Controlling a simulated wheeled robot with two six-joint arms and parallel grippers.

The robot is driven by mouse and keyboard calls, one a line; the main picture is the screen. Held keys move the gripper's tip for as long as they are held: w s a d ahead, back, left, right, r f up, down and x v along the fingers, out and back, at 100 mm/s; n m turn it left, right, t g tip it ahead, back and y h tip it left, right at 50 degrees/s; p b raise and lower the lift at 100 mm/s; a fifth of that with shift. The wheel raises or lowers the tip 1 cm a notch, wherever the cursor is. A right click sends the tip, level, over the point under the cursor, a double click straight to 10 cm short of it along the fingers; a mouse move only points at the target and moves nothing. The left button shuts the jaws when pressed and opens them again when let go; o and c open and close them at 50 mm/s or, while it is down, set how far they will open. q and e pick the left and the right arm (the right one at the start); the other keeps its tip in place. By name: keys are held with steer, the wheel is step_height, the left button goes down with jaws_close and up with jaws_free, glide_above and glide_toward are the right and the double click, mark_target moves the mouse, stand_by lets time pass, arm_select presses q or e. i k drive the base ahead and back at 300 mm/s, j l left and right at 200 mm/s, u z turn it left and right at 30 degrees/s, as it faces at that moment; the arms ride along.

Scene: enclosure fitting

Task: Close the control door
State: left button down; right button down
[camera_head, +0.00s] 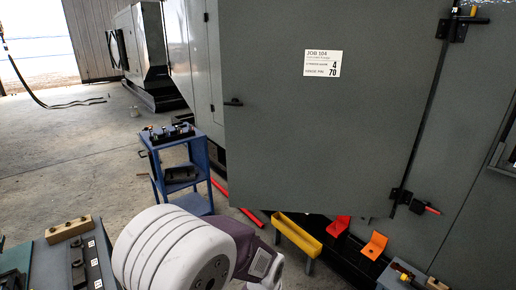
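The control door (310,120) is a large grey panel with a white job label (323,63) in its upper part. It hangs on black hinges along its right side, an upper one (454,28) and a lower one (401,197). A black handle (233,102) is near its left edge. The door seems to stand out from the grey enclosure behind it, but I cannot tell the exact angle. A white and purple link of my arm shows at the bottom, in front of the door's lower left. Neither gripper's fingers are in view.
A blue cart (187,165) with black parts stands left of the door. Red bars (222,188) lie on the floor behind it. A yellow trough (297,234) and orange brackets (375,245) sit below the door. A bench with black parts (90,262) is at bottom left.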

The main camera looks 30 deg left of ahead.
mark_target(334, 95)
steer(key=i+j, duration=0.35)
steer(key=i, duration=0.15)
steer(key=i+j, duration=0.3)
steer(key=i, duration=0.2)
steer(key=j+u, duration=0.05)
